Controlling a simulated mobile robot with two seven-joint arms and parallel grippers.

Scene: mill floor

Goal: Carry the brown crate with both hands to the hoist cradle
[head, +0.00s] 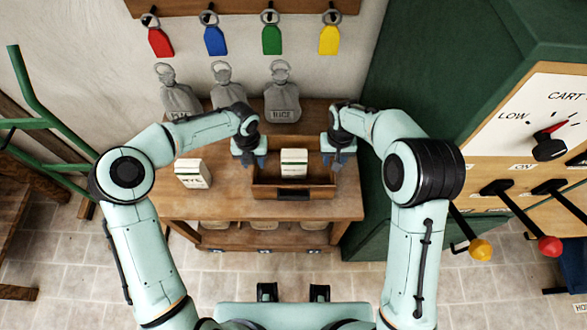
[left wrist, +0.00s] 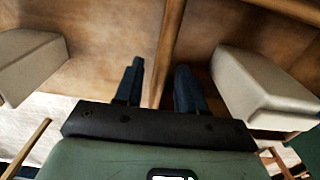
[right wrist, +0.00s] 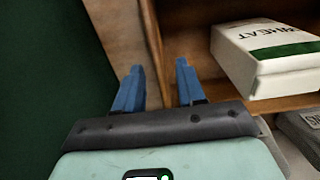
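The brown crate (head: 294,192) is an open wooden box on the wooden table (head: 235,204), with a white box (head: 294,162) inside it. My left gripper (head: 249,160) is at the crate's left wall; in the left wrist view its fingers (left wrist: 158,85) are apart, one on each side of the wall (left wrist: 170,45). My right gripper (head: 338,160) is at the right wall; in the right wrist view its fingers (right wrist: 158,85) are apart on either side of that wall (right wrist: 152,45). Gaps show between fingers and walls. I cannot make out the hoist cradle.
Another white box (head: 193,173) stands on the table left of the crate. Grey sacks (head: 282,97) stand behind. A green cabinet (head: 390,215) is close on the right, with a control panel (head: 530,115) and levers with coloured knobs (head: 480,249). A green frame (head: 40,120) stands left.

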